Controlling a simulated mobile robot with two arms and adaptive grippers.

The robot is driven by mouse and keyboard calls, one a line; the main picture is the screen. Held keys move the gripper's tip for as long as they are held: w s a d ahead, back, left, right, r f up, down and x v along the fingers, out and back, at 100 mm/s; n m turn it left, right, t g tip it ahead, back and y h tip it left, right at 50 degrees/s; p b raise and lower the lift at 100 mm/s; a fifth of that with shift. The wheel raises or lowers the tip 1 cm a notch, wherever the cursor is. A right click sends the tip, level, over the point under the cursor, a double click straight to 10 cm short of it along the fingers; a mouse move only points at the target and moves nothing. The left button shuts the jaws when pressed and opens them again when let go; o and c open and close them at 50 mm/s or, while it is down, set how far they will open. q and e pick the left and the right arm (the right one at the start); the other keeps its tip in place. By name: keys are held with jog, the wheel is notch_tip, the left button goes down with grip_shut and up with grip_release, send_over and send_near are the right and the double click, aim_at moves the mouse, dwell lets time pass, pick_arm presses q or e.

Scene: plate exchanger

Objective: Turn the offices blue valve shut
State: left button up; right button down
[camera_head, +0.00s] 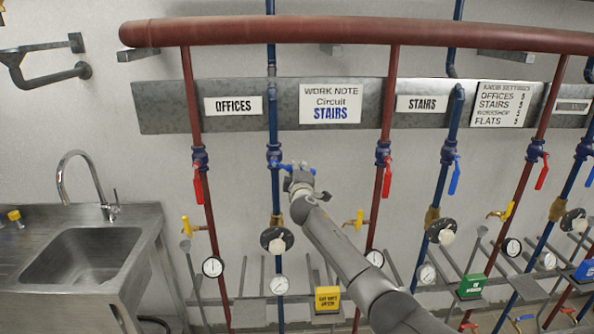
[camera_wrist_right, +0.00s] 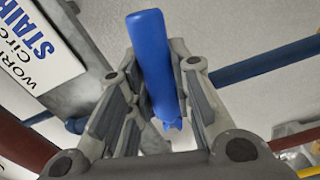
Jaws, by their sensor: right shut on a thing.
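The offices blue valve (camera_head: 274,155) sits on the blue pipe just right of the OFFICES sign (camera_head: 233,105). Its blue lever sticks out to the right, roughly across the pipe. My right gripper (camera_head: 299,174) is at this lever and hides part of it. In the right wrist view the blue lever (camera_wrist_right: 152,62) lies between the two fingers of my right gripper (camera_wrist_right: 150,85), which is shut on it. My left gripper is in neither view.
Red valve levers (camera_head: 198,184) (camera_head: 387,178) hang down on neighbouring pipes, and the stairs blue lever (camera_head: 454,178) also hangs down. A metal sink (camera_head: 85,256) stands left. A work note (camera_head: 330,103) reads Circuit STAIRS.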

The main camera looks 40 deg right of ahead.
jog(key=shift+d+r+n+p, duration=0.1)
jog(key=shift+r+n+p, duration=0.75)
jog(key=shift+n, duration=0.45)
jog(key=c, duration=1.3)
grip_release()
jog(key=shift+o, duration=0.2)
